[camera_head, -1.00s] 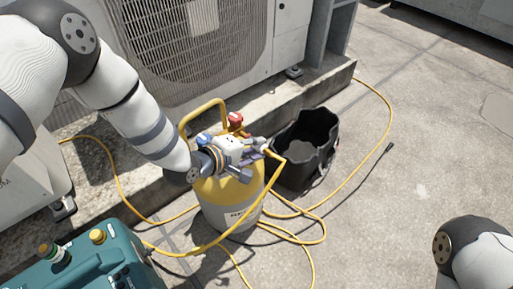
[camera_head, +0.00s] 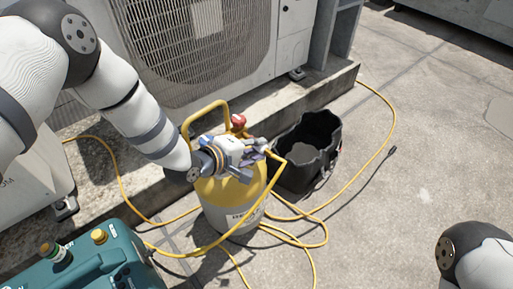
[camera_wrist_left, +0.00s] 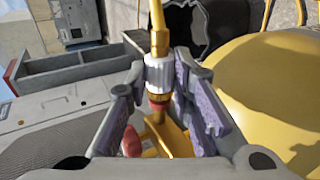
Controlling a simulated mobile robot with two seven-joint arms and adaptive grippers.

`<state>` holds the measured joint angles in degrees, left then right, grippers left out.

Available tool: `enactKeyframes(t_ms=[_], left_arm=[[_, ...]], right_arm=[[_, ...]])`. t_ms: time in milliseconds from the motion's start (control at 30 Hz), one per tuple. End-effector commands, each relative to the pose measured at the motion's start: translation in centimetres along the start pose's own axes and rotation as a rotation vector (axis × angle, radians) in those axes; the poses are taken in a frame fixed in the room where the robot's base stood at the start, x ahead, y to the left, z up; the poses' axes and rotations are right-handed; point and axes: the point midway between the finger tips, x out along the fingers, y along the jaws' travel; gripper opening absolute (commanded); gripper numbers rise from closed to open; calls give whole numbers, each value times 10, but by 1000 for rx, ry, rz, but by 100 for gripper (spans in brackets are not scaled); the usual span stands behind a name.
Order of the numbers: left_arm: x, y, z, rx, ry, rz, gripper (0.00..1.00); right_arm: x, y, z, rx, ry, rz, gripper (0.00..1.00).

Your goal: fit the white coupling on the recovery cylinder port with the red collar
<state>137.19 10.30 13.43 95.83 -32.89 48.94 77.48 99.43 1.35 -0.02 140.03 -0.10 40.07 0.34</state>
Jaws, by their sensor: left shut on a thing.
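The recovery cylinder (camera_head: 238,213), yellow above and pale grey below, stands upright on the roof slab. My left gripper (camera_head: 262,148) is over its top, shut on the white coupling. In the left wrist view, the white coupling (camera_wrist_left: 158,76) sits between the purple pads of my left gripper (camera_wrist_left: 160,68), with its yellow hose running up and away. The red collar (camera_wrist_left: 157,106) shows in line just below the coupling's brass end. They look close to touching, but I cannot tell whether the coupling is seated. In the head view my gripper hides the port. My right gripper is out of view.
A red valve knob (camera_head: 238,121) and a yellow handle (camera_head: 205,110) rise beside the gripper. A black bag (camera_head: 308,155) stands right of the cylinder. Yellow hose (camera_head: 318,222) loops on the ground. A teal machine (camera_head: 90,262) is front left; a condenser (camera_head: 205,45) stands behind.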

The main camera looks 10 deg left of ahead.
Motion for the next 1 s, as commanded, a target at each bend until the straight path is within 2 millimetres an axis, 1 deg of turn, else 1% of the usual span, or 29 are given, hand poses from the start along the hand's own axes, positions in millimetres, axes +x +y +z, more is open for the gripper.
enactKeyframes(t_ms=[667,700,767,1000], left_arm=[[0,1,-7,0,1,2,0],[0,1,-7,0,2,2,30],[0,1,-7,0,2,2,44],[0,0,-6,0,1,1,45]], right_arm=[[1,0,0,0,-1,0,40],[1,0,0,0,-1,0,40],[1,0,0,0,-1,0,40],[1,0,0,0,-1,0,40]])
